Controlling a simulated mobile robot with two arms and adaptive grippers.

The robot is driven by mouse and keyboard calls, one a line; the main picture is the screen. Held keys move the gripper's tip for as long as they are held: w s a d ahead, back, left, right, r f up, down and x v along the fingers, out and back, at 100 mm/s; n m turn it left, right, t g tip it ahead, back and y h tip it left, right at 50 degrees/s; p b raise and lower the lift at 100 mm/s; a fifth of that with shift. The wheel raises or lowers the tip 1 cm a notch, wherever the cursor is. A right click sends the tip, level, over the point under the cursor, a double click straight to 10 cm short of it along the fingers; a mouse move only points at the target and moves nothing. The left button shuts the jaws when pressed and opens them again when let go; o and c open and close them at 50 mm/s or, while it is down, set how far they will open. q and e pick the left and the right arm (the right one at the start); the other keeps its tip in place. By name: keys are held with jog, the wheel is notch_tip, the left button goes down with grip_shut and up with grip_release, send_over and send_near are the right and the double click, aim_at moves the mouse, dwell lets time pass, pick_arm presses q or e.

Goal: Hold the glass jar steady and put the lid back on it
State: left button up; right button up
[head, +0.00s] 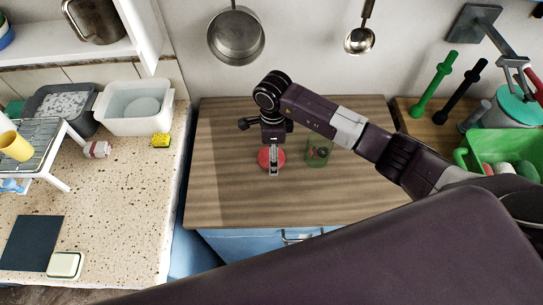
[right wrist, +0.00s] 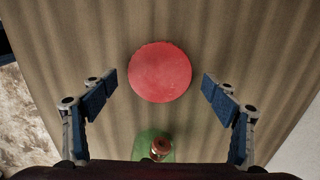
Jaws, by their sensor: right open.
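The round red lid (head: 264,159) lies flat on the wooden counter, partly hidden by my right gripper (head: 272,168). In the right wrist view the lid (right wrist: 160,72) lies between and beyond the open fingers of my right gripper (right wrist: 159,82), which hold nothing. The greenish glass jar (head: 322,158) stands just right of the lid, with dark contents inside. Part of the jar (right wrist: 141,150) shows at the bottom of the right wrist view, with something brown in it. My left gripper is not in view.
The wooden counter (head: 230,205) is otherwise mostly clear. A speckled stone worktop (head: 110,215) at left holds a white basin (head: 112,122), a yellow sponge (head: 161,141) and a rack. A green crate (head: 490,150) stands at right. A pan (head: 236,38) hangs behind.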

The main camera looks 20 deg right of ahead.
jog(key=c, duration=0.9)
jog(key=shift+r, duration=0.1)
jog(key=shift+r+b, duration=1.95)
jog(key=shift+r, duration=8)
